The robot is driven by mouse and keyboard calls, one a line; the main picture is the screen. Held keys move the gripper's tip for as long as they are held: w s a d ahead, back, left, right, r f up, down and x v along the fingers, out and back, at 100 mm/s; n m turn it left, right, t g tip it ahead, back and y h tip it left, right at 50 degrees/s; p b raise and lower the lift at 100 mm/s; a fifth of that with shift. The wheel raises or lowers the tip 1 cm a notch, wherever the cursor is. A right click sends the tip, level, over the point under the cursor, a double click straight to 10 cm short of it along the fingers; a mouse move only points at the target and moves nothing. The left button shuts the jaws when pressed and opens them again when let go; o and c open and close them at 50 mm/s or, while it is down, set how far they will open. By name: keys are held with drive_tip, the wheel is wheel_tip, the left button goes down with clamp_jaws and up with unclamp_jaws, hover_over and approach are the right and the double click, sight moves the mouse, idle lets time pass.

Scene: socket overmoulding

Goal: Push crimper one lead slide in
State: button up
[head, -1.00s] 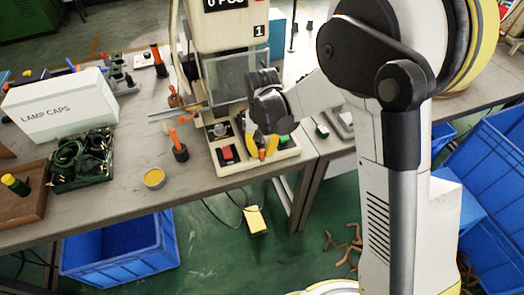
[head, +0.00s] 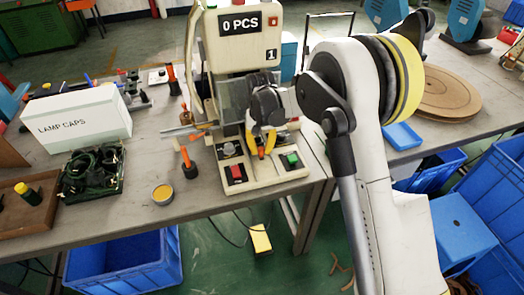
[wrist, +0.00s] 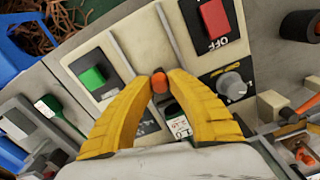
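Crimper one (head: 238,60), a cream machine marked "1" with a "0 PCS" counter, stands on the bench. My gripper (head: 262,154) points down over its base, in front of the clear guard. In the wrist view, its two yellow fingers (wrist: 159,76) converge on a small orange knob (wrist: 159,86), with one tip on each side. The knob sits by a narrow slot between pale rails, apparently the lead slide's handle. A label (wrist: 179,127) shows behind it between the fingers. The rest of the slide is hidden by my gripper.
A red OFF switch (wrist: 214,15), a grey dial (wrist: 232,86) and a green button (wrist: 92,78) flank the fingers closely. A LAMP CAPS box (head: 80,118), a cable tray (head: 118,180) and a yellow-topped tin (head: 162,194) stand left of the crimper.

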drive_tip(key=o, duration=0.4)
drive_tip(key=shift+w+a, duration=0.1)
drive_tip(key=shift+w, duration=0.1)
drive_tip(key=shift+r, duration=0.1)
wheel_tip(320, 180, up, 12)
drive_tip(key=shift+f, duration=0.1)
